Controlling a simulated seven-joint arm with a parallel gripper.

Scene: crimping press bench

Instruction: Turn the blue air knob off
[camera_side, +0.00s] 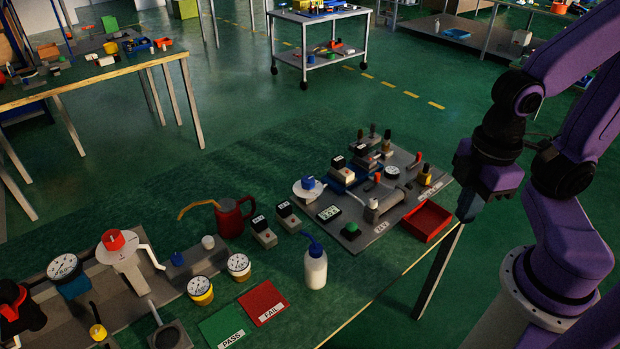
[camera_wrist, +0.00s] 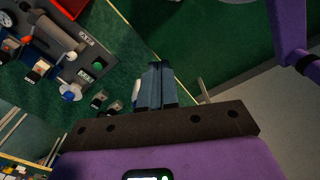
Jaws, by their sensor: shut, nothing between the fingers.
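A blue knob (camera_side: 309,183) sits on a white round plate at the left edge of the grey press board (camera_side: 340,238) in the side view. In the wrist view a blue knob (camera_wrist: 68,96) on a white disc shows at the left, below the board. Its exact turn angle is too small to read. My gripper (camera_side: 468,212) is at the right, beyond the bench's right edge and well apart from the knob. In the wrist view its two dark fingers (camera_wrist: 157,66) are together and empty.
The board carries a gauge, levers and a green button (camera_side: 351,229). A white bottle with a blue spout (camera_side: 315,268) and a red oil can (camera_side: 231,217) stand left of the board.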

